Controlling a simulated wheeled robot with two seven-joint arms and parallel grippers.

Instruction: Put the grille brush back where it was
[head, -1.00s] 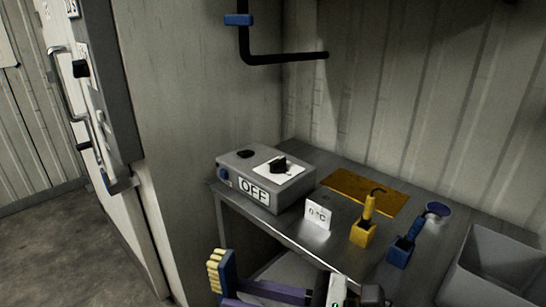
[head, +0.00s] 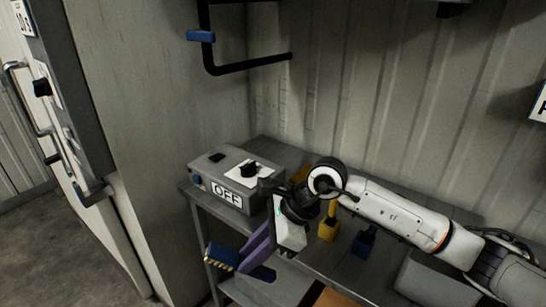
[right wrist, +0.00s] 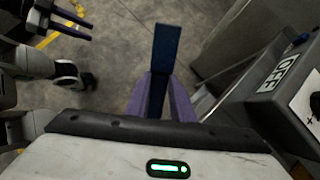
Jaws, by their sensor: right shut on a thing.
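The grille brush (head: 236,261) is blue with pale yellow bristles at its left end. My right gripper (head: 256,258) has its purple fingers shut on it, in front of the bench's left front edge and below its top. In the right wrist view the blue brush (right wrist: 166,55) sticks out beyond the purple fingers (right wrist: 160,98), its bristles not showing. A blue holder (head: 365,243) and a yellow holder (head: 327,231) stand on the bench, partly behind my right arm. My left gripper (right wrist: 88,32) shows at the upper left of the right wrist view, fingers apart and empty.
A grey switch box marked OFF (head: 222,176) stands on the bench's left end, close behind my right gripper. A grey bin (head: 432,280) is at the right. A black pipe (head: 245,66) runs along the wall. Open floor (head: 75,255) lies left of the bench.

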